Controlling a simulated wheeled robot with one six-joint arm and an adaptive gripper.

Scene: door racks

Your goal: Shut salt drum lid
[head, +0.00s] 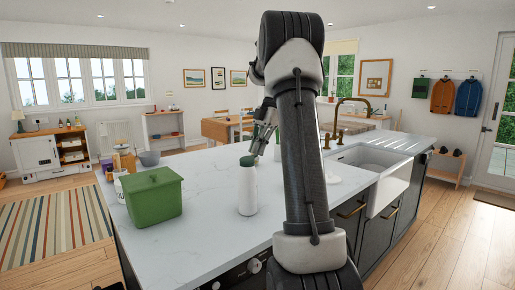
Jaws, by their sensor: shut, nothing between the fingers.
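A white drum (247,190) stands upright on the white countertop, left of my arm. Its dark green lid (247,161) shows at the top; at this size I cannot tell whether it is fully closed. My gripper (256,151) is shut and empty, pointing down just above and slightly right of the lid. I cannot tell whether the fingertips touch the lid. My arm stands in front of the counter to the right of the drum and hides part of the counter.
A green lidded box (153,197) stands left of the drum on the countertop (205,240). A white canister (119,187), a grey bowl (149,158) and a jar (124,160) stand behind it. A white sink (392,180) with a brass tap (345,112) is at right.

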